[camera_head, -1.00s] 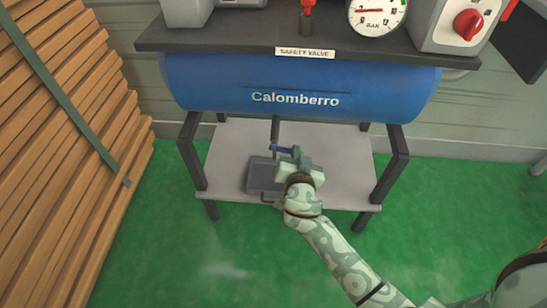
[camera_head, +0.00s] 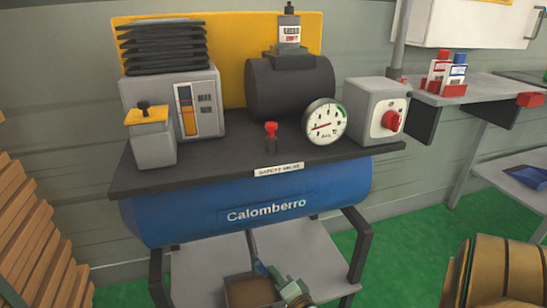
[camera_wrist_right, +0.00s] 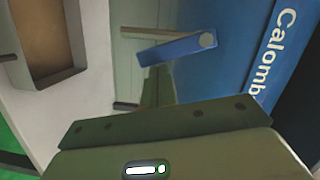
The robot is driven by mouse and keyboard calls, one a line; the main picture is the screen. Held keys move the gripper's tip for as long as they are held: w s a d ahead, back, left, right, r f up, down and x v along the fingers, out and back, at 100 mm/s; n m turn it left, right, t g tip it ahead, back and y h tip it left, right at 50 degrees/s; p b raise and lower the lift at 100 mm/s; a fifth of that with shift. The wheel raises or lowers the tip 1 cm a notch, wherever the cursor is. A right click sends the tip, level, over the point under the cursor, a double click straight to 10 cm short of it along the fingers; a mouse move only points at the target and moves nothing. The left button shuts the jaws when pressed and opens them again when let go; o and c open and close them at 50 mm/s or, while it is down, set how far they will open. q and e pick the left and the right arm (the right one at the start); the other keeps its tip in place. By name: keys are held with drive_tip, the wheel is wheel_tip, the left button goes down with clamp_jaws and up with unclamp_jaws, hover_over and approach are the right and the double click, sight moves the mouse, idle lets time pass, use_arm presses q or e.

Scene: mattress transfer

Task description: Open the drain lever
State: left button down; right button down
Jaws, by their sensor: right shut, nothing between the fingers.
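The blue drain lever (camera_head: 264,269) is under the blue tank (camera_head: 250,212) marked "Calomberro", beside a thin vertical pipe. My right gripper (camera_head: 290,284) is low at the bottom edge of the head view, close to the lever and partly cut off. In the right wrist view the blue lever (camera_wrist_right: 178,48) lies just beyond the shut, empty fingers (camera_wrist_right: 158,85). I cannot tell whether they touch it. A tray (camera_head: 252,292) with a brown inside stands on the lower shelf below the lever; it also shows in the wrist view (camera_wrist_right: 72,35). My left gripper is out of view.
The bench top (camera_head: 225,160) carries a red safety valve (camera_head: 271,130), a pressure gauge (camera_head: 325,121) and a box with a red knob (camera_head: 391,121). Wooden planks (camera_head: 30,235) stand at the left. A shelf (camera_head: 475,90) with bottles is at the right.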

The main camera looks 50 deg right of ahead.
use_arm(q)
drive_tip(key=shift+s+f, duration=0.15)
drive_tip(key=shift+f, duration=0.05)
use_arm(e)
drive_tip(key=shift+w+a+f+m+t, duration=0.3)
drive_tip(key=shift+a+f+m, duration=0.1)
drive_tip(key=shift+m, duration=0.5)
drive_tip(key=shift+w+a+f+m+t, duration=0.25)
drive_tip(key=shift+w+a+m, duration=0.1)
drive_tip(key=shift+m, duration=0.55)
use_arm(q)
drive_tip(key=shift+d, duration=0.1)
use_arm(e)
drive_tip(key=shift+s, duration=0.1)
